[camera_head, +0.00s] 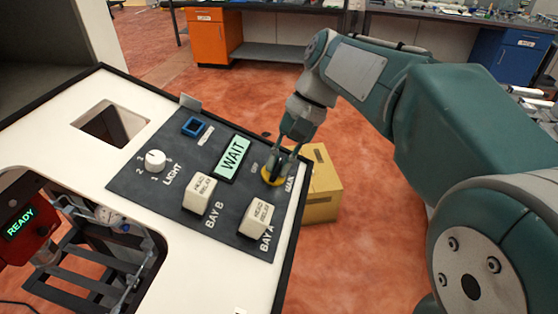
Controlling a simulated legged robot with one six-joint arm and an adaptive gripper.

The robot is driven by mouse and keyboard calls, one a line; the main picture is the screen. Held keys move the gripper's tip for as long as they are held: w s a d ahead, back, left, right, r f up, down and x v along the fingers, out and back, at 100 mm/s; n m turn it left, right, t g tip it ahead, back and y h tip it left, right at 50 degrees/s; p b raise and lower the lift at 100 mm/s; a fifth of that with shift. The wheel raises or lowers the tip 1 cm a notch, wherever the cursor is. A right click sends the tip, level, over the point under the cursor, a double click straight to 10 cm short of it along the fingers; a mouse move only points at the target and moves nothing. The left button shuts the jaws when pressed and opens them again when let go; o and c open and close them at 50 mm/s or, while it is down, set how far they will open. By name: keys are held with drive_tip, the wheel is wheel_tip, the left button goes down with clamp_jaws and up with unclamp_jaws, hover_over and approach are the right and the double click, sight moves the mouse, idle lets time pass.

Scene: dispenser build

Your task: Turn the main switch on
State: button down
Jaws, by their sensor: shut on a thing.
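The main switch (271,177) is a yellow round base on the dark control panel (135,180), beside a label that reads like MAIN. My gripper (277,168) is down at the panel's right side with its fingers shut on this switch. The fingers hide most of the switch, so its turned position cannot be told. A small OFF label shows just left of the fingers. A green display (233,157) left of the gripper reads WAIT.
The panel also carries a white LIGHT knob (155,161), a blue square button (194,125), and two HEAD RELAY blocks, for bay B (199,194) and bay A (257,215). A cardboard box (322,190) stands on the floor behind. A READY display (20,223) shows lower left.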

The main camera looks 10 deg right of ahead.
drive_tip(key=shift+f+m, duration=0.15)
drive_tip(key=shift+m, duration=0.15)
drive_tip(key=c, duration=0.7)
unclamp_jaws()
drive_tip(key=v, duration=1.2)
drive_tip(key=shift+d, duration=0.1)
drive_tip(key=shift+f, duration=0.1)
